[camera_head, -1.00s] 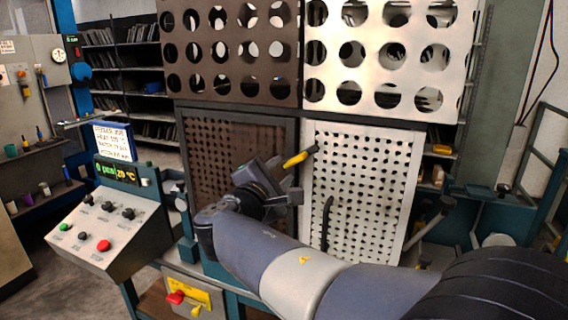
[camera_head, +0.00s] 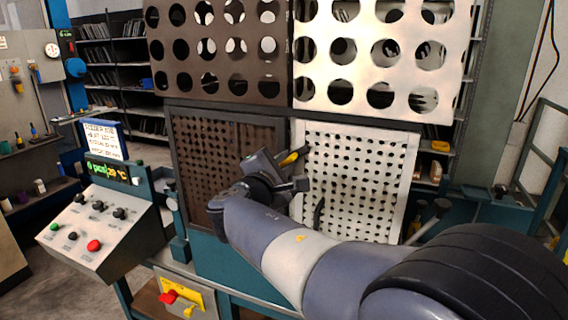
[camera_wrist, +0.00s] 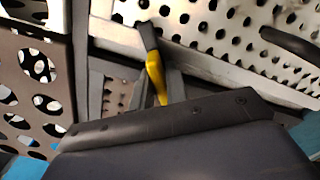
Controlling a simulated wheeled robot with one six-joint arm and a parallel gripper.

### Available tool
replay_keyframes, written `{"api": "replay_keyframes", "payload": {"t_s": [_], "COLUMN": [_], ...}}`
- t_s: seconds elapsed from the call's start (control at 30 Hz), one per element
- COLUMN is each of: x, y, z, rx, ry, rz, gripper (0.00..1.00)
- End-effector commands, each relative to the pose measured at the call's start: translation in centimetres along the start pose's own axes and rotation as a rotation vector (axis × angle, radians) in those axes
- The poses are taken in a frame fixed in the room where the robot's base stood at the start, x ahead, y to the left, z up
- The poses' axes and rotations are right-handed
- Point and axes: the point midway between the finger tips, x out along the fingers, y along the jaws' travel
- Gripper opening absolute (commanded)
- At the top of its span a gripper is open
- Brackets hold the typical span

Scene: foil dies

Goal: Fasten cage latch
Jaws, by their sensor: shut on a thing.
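The cage front has a dark brown perforated door (camera_head: 222,160) on the left and a pale perforated door (camera_head: 360,180) on the right. Both look closed, with a dark frame between them. A latch lever with a yellow grip (camera_head: 289,159) and black end lies across the seam, tilted up to the right. My gripper (camera_head: 278,169) is at the seam, shut on the lever. In the wrist view the yellow grip (camera_wrist: 155,77) stands between my gripper fingers (camera_wrist: 160,92). The catch itself cannot be made out.
A black handle (camera_head: 319,213) is on the pale door, right of my gripper; it also shows in the wrist view (camera_wrist: 290,42). Panels with large holes (camera_head: 380,50) stand above. A button console (camera_head: 100,225) stands at the left, and a red switch (camera_head: 168,297) sits below.

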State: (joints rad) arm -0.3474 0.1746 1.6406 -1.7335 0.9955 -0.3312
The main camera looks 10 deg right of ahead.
Motion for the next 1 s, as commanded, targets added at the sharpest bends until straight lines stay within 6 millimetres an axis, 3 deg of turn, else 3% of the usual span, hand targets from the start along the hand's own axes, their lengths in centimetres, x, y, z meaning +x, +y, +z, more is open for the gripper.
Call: {"api": "replay_keyframes", "payload": {"t_s": [0.47,1.0], "x": [-0.01,-0.01], "y": [-0.43,-0.57], "z": [-0.29,-0.41], "rx": [0.074,0.458], "ry": [-0.001,0.000], "rz": [0.000,0.000], "gripper": [0.00,0.00]}}
